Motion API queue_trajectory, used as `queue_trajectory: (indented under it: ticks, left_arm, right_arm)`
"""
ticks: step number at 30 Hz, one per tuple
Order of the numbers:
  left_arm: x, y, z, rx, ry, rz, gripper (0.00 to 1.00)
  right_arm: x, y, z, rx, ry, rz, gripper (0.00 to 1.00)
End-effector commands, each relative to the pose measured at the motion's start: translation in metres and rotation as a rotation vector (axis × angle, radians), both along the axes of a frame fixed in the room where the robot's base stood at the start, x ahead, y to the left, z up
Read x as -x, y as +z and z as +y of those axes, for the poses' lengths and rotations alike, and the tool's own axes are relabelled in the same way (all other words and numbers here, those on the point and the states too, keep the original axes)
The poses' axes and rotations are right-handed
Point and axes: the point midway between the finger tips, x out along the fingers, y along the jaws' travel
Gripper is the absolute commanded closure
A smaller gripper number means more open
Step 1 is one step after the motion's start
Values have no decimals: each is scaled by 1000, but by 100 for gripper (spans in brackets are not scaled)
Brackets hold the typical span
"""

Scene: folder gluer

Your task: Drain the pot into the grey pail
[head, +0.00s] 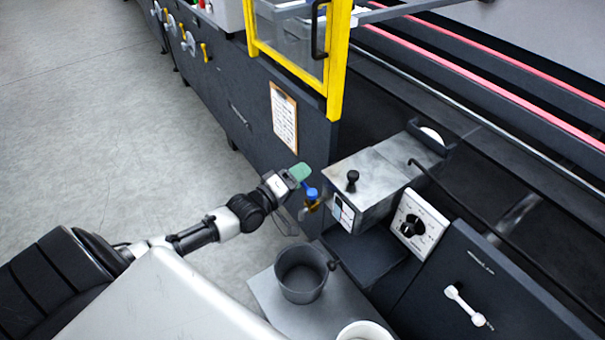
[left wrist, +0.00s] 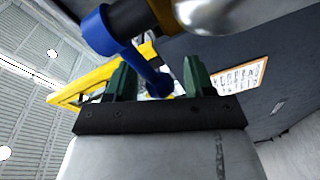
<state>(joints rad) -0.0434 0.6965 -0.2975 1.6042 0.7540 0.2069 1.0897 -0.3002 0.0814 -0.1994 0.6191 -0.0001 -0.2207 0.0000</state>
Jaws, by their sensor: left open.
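The glue pot (head: 372,186) is a metal box with a black lid knob on the machine's side. A brass drain valve with a blue handle (head: 312,193) sticks out of its left side. My left gripper (head: 301,172), with green fingers, is right at this handle. In the left wrist view the fingers (left wrist: 158,82) are open, and the end of the blue handle (left wrist: 128,55) lies between them; contact cannot be told. The grey pail (head: 301,283) stands below the valve, and its inside looks empty. My right gripper is out of view.
The pail stands on a grey plate (head: 262,290), with a white container (head: 365,331) to its lower right. A dial panel (head: 418,225) is right of the pot. A yellow-framed guard (head: 338,60) and a clipboard (head: 284,117) are behind. Open floor lies left.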

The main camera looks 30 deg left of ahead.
Motion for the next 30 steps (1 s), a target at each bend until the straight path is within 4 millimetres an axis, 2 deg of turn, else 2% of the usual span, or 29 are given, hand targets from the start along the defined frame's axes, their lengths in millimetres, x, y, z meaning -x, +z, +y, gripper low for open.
queue_trajectory:
  ticks: [6,15,25,30]
  left_arm:
    - [-14,0,-4,1,0,0,46]
    - [-15,0,-4,1,-1,2,48]
    - [-14,-1,-4,-1,0,2,99]
    - [-14,-1,-4,-3,0,3,100]
  right_arm:
    - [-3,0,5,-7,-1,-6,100]
    - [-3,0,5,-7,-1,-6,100]
    - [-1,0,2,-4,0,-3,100]
    - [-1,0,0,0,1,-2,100]
